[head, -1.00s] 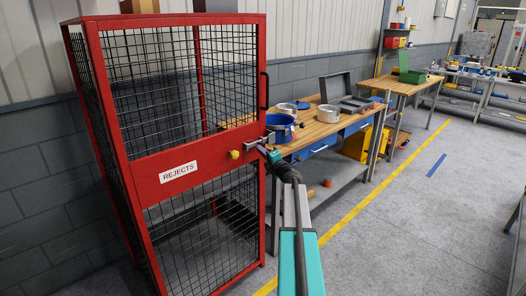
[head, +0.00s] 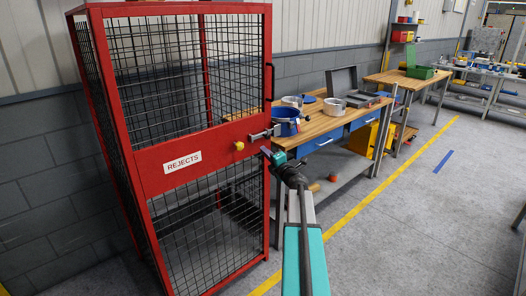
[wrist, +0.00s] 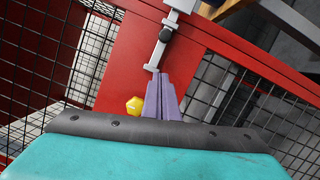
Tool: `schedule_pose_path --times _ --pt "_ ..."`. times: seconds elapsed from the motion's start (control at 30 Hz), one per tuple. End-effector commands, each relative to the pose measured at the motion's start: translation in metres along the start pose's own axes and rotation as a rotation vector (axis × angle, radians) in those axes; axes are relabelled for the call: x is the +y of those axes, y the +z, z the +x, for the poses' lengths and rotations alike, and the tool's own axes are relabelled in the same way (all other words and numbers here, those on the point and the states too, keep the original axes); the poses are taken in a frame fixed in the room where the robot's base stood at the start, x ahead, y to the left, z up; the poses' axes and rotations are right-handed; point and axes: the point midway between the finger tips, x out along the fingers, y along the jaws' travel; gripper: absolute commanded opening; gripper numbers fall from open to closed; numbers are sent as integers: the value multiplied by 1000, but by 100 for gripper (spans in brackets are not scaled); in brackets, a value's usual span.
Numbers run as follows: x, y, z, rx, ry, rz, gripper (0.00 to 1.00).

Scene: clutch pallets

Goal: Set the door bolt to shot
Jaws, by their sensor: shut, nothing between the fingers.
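The red cage door (head: 215,150) has a grey metal bolt (head: 262,134) on its middle band, near the right-hand post. In the wrist view the bolt (wrist: 164,38) shows a grey bar with a light bracket at the top and a thin handle hanging toward my fingertips. Whether the bar is shot or drawn I cannot tell. My gripper (head: 265,151) is shut and empty, just below the bolt in the head view. In the wrist view my purple fingers (wrist: 162,88) are together, their tips close to the handle end; contact is unclear.
A yellow knob (head: 239,146) sits left of the bolt on the band, beside a REJECTS sign (head: 183,162). A black pull handle (head: 269,82) is above. A workbench (head: 322,131) with a blue pot (head: 286,123) stands right behind. The floor to the right is open.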

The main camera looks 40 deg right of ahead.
Motion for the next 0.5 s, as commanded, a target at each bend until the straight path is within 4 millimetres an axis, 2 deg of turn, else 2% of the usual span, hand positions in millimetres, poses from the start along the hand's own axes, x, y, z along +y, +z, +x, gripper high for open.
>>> schedule_pose_path --times 0.3,0.5 --pt "0 -1 -36 0 0 1 0" --pt "0 -1 -50 0 0 1 0"
